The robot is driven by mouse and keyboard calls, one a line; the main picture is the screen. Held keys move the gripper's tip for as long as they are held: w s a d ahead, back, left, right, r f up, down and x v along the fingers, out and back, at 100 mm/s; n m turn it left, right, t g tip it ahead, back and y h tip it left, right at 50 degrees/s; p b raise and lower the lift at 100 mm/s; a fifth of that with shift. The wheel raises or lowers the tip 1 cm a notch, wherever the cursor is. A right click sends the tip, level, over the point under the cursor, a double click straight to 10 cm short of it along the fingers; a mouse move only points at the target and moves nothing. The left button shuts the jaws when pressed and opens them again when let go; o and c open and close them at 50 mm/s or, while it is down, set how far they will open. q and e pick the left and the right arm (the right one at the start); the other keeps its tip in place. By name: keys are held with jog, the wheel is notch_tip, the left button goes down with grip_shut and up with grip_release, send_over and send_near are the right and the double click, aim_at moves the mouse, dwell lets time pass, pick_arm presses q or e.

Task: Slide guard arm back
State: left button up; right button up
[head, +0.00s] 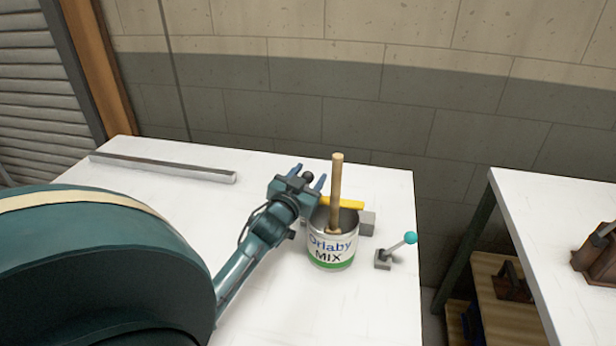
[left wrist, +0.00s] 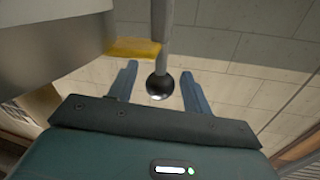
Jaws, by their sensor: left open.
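The guard arm appears as a yellow bar (head: 342,203) behind a paint can (head: 333,245), reaching toward a grey block (head: 367,223). In the left wrist view the yellow bar's end (left wrist: 135,47) shows beside a grey rod (left wrist: 163,28). A black ball knob (left wrist: 157,86) sits at the rod's lower end. My left gripper (head: 308,175) is open beside the can, its fingers pointing away from me. In the left wrist view the knob lies between its two spread fingers (left wrist: 159,72), with gaps on both sides. The join between knob and bar is not clear. My right gripper is not in view.
A wooden stick (head: 336,190) stands up out of the can, close to my left gripper. A small lever with a teal ball (head: 410,238) stands at the right edge. A long metal bar (head: 165,167) lies at the back left. The table (head: 265,310) is clear in front.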

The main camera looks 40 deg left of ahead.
pick_arm(q)
grip_shut()
dwell(0.3)
jog(key=x, duration=0.2)
jog(key=b+x, duration=0.1)
jog(key=x, duration=0.1)
jog(key=shift+a, duration=0.45)
grip_release()
jog(key=shift+s, duration=0.15)
jog(key=b+v, duration=0.1)
jog(key=v, duration=1.2)
